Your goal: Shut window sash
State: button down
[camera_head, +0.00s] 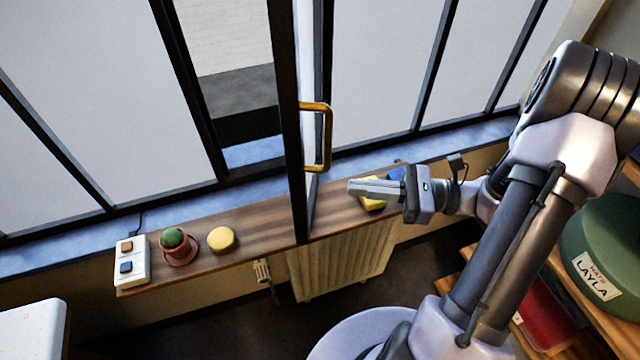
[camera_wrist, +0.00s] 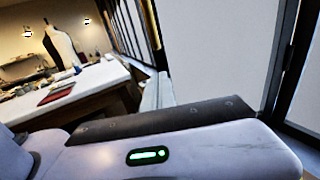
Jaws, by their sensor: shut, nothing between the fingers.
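The window sash (camera_head: 287,110) is a dark-framed casement that stands swung into the room, seen nearly edge-on in the head view. A brass handle (camera_head: 328,140) sits on its right-hand face. The open gap (camera_head: 235,75) left of it shows a pale brick wall outside. My gripper (camera_head: 352,187) is shut and empty, to the right of the sash and below the handle, its fingers pointing left toward the sash. A small space shows between the fingertips and the sash.
A wooden sill (camera_head: 265,228) bears a switch box (camera_head: 131,262), a potted cactus (camera_head: 175,245), a yellow round thing (camera_head: 221,239) and a yellow object (camera_head: 374,204) under my gripper. A radiator (camera_head: 340,262) is below. A green round box (camera_head: 610,235) stands right.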

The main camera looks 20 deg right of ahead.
aim_at(305, 183)
jog(key=b+x, duration=0.2)
jog(key=x, duration=0.6)
jog(key=shift+a, duration=0.15)
